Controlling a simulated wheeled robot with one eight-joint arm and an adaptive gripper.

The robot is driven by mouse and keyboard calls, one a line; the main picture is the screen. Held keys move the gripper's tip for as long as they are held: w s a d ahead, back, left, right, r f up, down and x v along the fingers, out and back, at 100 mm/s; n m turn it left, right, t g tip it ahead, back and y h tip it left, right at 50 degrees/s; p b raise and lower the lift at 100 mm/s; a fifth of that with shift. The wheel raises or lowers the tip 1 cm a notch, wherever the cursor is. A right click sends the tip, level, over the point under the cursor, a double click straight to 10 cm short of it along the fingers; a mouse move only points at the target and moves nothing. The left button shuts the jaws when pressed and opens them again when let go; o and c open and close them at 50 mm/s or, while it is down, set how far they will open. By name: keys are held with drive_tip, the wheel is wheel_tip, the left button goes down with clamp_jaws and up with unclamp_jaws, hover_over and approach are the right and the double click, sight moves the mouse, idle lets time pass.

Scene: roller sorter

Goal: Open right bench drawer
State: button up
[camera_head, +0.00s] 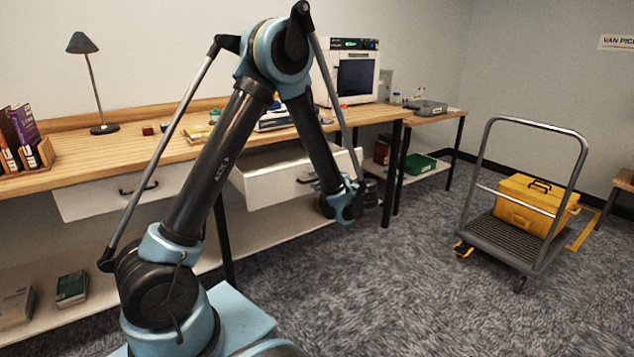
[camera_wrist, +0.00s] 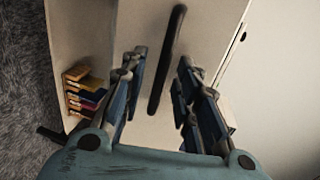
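The right bench drawer (camera_head: 285,180) has a pale front and stands partly pulled out from under the wooden bench (camera_head: 75,158). Its open top shows in the head view. Its dark bar handle (camera_head: 306,181) is on the front, partly behind my arm. In the wrist view the handle (camera_wrist: 167,60) runs upright across the pale drawer front (camera_wrist: 145,35). My gripper (camera_wrist: 160,75) is open, with the handle between the lines of its fingers. I cannot tell whether the fingers touch it. In the head view my wrist is just before the drawer front, and the fingers are mostly hidden.
A shut left drawer (camera_head: 118,190) has its own handle. A lamp (camera_head: 88,75), books (camera_head: 22,130) and a white machine (camera_head: 350,75) stand on the bench. A trolley (camera_head: 510,242) with a yellow case (camera_head: 535,203) is at the right. The carpet before it is clear.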

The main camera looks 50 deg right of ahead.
drive_tip(key=v, duration=1.1)
drive_tip(key=shift+s+a, duration=0.2)
drive_tip(key=shift+s, duration=0.1)
drive_tip(key=shift+r, duration=0.1)
